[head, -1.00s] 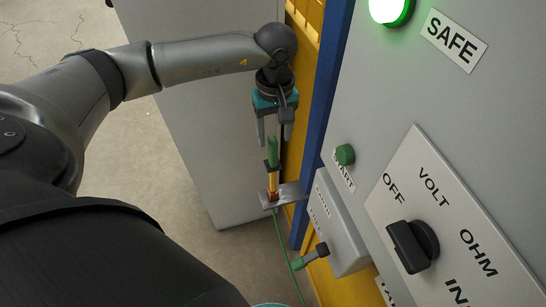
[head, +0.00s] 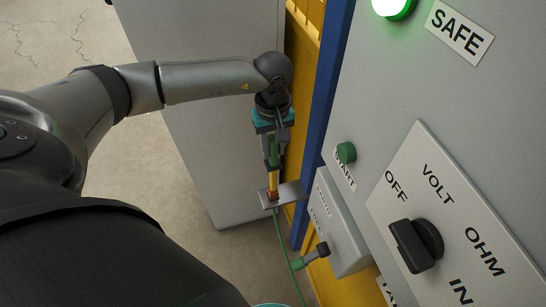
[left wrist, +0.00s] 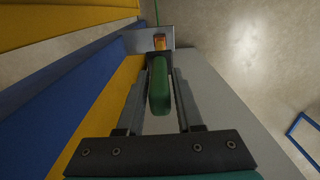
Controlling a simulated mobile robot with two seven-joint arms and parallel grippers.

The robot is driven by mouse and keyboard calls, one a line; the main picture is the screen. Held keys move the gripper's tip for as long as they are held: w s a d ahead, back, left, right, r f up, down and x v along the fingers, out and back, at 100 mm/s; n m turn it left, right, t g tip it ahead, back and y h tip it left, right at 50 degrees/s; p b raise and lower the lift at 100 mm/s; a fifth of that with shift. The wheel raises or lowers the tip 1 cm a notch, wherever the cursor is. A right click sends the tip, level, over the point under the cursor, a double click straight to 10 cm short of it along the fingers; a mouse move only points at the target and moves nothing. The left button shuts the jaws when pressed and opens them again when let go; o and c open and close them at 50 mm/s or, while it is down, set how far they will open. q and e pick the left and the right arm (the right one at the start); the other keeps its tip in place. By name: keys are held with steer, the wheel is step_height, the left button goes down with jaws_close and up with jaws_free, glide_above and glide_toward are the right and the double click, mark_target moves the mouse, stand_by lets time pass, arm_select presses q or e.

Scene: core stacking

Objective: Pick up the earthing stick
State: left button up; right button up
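The earthing stick (head: 272,182) stands upright in a grey bracket (head: 291,194) beside the blue post. It has a green handle at the top, a dark collar, a yellow shaft and a reddish lower end. My left gripper (head: 273,158) points down over it, with its fingers on either side of the handle. In the left wrist view, the green handle (left wrist: 159,92) lies between the two dark fingers of the left gripper (left wrist: 160,78), with narrow gaps showing at both sides. The fingers look open.
A grey panel with a green SAFE lamp (head: 392,7), a green START button (head: 346,152) and a black rotary knob (head: 416,245) fills the right. A grey box (head: 340,222) stands near the bracket. A green cable (head: 284,246) hangs below the stick.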

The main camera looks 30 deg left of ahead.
arm_select(q)
jaws_close()
stand_by(1.0)
